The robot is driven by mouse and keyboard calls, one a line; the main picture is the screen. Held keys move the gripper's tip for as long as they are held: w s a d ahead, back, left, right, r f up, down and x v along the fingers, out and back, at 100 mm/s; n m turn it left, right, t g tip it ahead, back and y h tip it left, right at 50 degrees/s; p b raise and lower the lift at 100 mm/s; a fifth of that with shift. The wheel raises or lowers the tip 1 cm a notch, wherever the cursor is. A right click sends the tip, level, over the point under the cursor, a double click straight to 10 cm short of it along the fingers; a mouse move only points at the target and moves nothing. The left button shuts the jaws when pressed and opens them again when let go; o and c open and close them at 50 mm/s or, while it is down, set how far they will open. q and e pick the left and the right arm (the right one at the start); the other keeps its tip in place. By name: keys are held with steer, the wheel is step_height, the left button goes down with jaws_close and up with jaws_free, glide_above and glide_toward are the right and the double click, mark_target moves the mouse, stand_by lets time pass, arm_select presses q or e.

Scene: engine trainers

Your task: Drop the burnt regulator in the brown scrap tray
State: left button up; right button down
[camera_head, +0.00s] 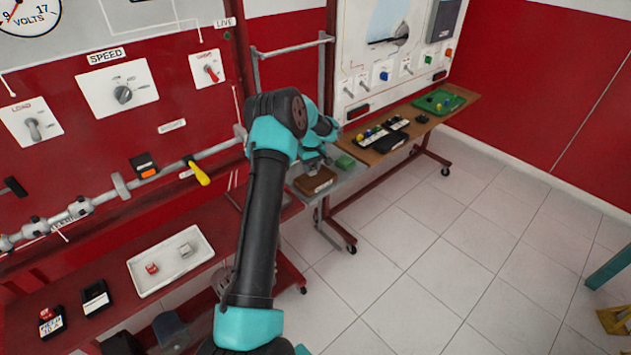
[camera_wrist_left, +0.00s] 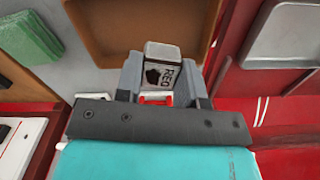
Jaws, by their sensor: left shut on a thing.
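The burnt regulator (camera_wrist_left: 172,68) is a small pale block with "REG" lettering and a black scorch mark. My left gripper (camera_wrist_left: 165,82) is shut on it in the left wrist view. The brown scrap tray (camera_wrist_left: 92,38) lies behind and below the held block there, with its floor bare where it shows. In the head view the tray (camera_head: 316,183) sits on a grey shelf beyond the red bench, and my left gripper (camera_head: 316,164) is just above it. The regulator is hard to make out there. My right gripper is not in view.
A white tray (camera_head: 140,284) with two small parts sits on the red bench. A wooden bench (camera_head: 462,103) carries a green tray (camera_head: 452,96) and dark holders. The tiled floor at right is mostly clear.

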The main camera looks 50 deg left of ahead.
arm_select(q)
steer(key=shift+f, duration=1.55)
steer(key=o, duration=1)
steer(key=shift+r, duration=0.1)
step_height(320, 180, up, 17)
steer(key=shift+r, duration=0.2)
steer(key=shift+f, duration=0.1)
